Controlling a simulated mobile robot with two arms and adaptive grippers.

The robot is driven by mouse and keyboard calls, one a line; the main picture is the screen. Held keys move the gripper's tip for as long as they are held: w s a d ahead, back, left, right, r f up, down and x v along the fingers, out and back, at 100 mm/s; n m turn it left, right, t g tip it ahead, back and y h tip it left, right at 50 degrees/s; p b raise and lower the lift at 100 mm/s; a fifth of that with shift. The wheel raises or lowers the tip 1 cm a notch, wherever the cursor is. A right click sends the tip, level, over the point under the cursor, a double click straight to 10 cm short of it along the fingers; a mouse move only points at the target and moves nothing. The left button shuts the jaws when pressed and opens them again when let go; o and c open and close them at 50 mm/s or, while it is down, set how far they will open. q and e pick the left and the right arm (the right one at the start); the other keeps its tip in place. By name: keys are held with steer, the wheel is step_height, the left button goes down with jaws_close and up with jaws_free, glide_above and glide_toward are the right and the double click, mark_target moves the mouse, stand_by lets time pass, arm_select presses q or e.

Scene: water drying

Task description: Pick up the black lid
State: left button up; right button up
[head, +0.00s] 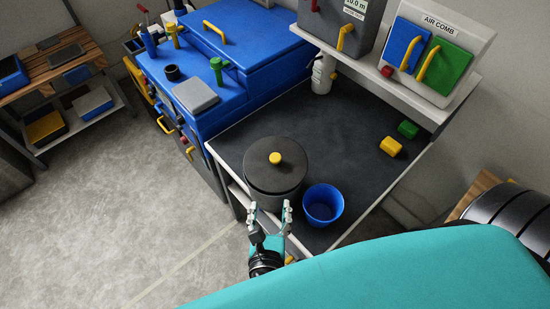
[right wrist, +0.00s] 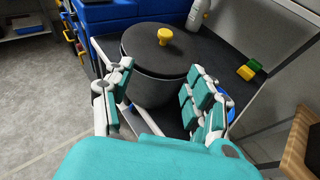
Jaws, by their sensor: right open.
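The black lid (head: 262,167) lies on top of a dark grey pot (head: 276,198) on the dark counter. It has a yellow knob (head: 275,158) in its middle. In the right wrist view the lid (right wrist: 150,57) and its yellow knob (right wrist: 165,36) show beyond the fingers. My right gripper (head: 270,208) is open and empty, at the near side of the pot, with its fingers pointing towards it. In the right wrist view its fingers (right wrist: 155,90) stand apart, left and right of the pot. My left gripper is not in view.
A blue bucket (head: 323,204) stands close right of the pot. Green (head: 408,129) and yellow (head: 390,146) blocks lie farther right on the counter (head: 325,125). A white bottle (head: 323,74) stands at the back. A blue machine (head: 205,60) adjoins on the left.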

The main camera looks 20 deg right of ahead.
steer(key=d+r, duration=0.1)
steer(key=r, duration=0.1)
steer(key=b, duration=0.6)
glide_toward(275, 158)
steer(key=shift+w+d+f+h, duration=0.15)
steer(key=shift+w+d+f, duration=0.2)
steer(key=shift+w, duration=0.25)
steer(key=shift+w+d+f+h, duration=0.15)
steer(key=shift+w+d+f, duration=0.15)
steer(key=shift+w, duration=0.35)
steer(key=shift+w+d+t, duration=0.25)
steer(key=shift+w+t, duration=0.05)
steer(key=shift+w, duration=0.2)
steer(key=b+x, duration=0.4)
steer(key=shift+w+f, duration=0.25)
steer(key=shift+f, duration=0.2)
steer(key=shift+w+d, duration=0.1)
steer(key=shift+w, duration=0.1)
steer(key=shift+c, duration=0.2)
jaws_close()
